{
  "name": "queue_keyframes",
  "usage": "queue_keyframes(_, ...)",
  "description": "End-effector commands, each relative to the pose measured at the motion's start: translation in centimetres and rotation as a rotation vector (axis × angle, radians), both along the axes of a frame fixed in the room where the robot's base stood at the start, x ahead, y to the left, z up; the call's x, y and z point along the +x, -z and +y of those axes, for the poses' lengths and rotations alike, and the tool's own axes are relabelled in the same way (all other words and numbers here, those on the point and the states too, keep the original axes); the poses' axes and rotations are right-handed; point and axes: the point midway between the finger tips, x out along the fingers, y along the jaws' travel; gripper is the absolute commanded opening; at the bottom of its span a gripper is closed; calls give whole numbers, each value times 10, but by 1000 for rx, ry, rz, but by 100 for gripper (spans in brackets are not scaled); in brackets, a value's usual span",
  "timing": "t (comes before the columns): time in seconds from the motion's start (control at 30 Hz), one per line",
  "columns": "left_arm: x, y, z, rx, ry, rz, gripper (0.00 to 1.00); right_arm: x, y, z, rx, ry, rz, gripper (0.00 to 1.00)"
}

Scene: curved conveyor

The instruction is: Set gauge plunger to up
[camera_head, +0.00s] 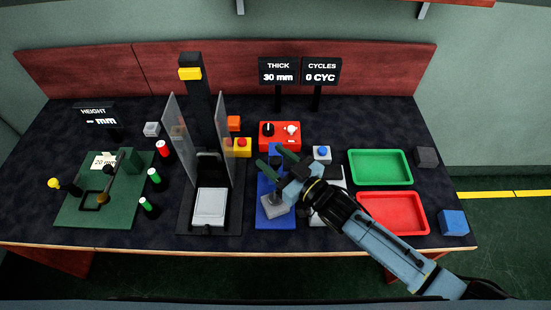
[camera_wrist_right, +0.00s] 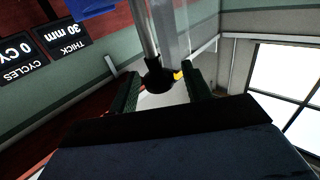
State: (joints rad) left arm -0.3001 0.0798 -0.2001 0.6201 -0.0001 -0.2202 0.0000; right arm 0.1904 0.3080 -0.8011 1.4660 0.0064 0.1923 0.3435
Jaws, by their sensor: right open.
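The gauge is a blue stand (camera_head: 267,215) with a grey block (camera_head: 276,205) low on it, left of my right arm. Its plunger shows in the right wrist view as a metal rod with a round black knob (camera_wrist_right: 159,78). My right gripper (camera_head: 276,160) is over the upper part of the gauge, and its dark green fingers (camera_wrist_right: 163,88) are open. In the wrist view the knob appears between the two fingers; I cannot tell whether either finger touches it. The arm hides part of the gauge in the head view. My left gripper is not in view.
The THICK display (camera_head: 279,71) reads 30 mm and the CYCLES display (camera_head: 321,71) reads 0 CYC. A red control box (camera_head: 280,143) stands behind the gauge. A green tray (camera_head: 380,180) and a red tray (camera_head: 405,228) lie right. A press with clear panels (camera_head: 175,125) stands left.

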Motion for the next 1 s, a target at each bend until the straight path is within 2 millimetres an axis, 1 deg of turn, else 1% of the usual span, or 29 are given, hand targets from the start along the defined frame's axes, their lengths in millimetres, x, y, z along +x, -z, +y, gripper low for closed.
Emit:
queue_keyframes(0.2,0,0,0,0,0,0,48,0,0,0,-1,0,1,48)
queue_keyframes(0.57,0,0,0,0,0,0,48,0,0,0,0,0,0,1)
queue_keyframes(0.6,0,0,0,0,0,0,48,0,0,0,0,0,0,0)
queue_keyframes(0.8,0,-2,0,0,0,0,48,0,-2,0,0,0,0,0)
queue_keyframes(0.87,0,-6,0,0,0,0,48,0,-6,0,-1,0,1,0)
queue_keyframes(1.0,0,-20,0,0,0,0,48,0,-22,0,-1,1,1,0)
